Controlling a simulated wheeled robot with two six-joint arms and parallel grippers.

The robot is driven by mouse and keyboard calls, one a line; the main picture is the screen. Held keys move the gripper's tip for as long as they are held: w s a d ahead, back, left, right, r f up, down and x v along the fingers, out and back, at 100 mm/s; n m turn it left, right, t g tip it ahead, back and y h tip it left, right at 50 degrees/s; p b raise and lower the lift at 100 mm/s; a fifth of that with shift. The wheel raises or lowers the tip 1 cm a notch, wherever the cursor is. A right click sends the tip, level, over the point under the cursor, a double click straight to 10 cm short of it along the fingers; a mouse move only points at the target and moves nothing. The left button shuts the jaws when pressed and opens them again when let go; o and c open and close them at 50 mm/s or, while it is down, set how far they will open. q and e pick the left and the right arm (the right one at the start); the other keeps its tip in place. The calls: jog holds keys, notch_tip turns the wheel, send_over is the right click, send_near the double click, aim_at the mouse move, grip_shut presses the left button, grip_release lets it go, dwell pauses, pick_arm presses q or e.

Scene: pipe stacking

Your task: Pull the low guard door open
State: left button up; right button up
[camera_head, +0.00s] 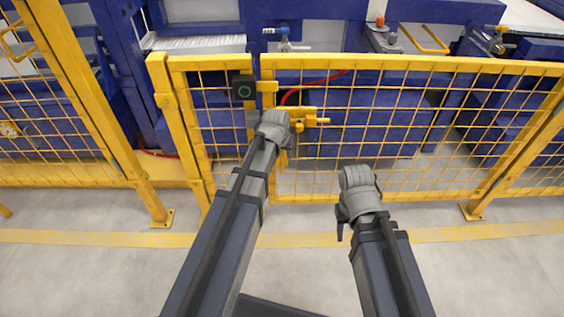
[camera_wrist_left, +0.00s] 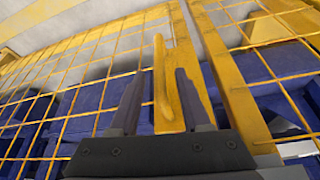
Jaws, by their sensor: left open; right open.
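The low guard door (camera_head: 400,64) is a yellow frame with wire mesh, standing in line with the narrow fence panel at its left, so it looks closed. A yellow latch with a knob (camera_head: 312,122) sits near its left edge. My left gripper (camera_head: 284,140) is at that edge, its fingers mostly hidden by my wrist in the head view. In the left wrist view, its two dark fingers (camera_wrist_left: 160,76) are open on either side of a yellow upright handle bar (camera_wrist_left: 160,50); contact cannot be told. My right gripper (camera_head: 341,230) is low in front of the door, mostly hidden, holding nothing visible.
A yellow post (camera_head: 170,130) and a taller mesh fence (camera_head: 50,120) stand at the left. A dark box with a round green-ringed button (camera_head: 244,90) is on the post panel. Blue machinery (camera_head: 210,110) lies behind the mesh. The grey floor (camera_head: 490,260) in front is clear.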

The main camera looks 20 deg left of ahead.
pick_arm(q)
jog(key=shift+b+x, duration=0.65)
jog(key=shift+x, duration=0.55)
grip_shut()
dwell(0.6)
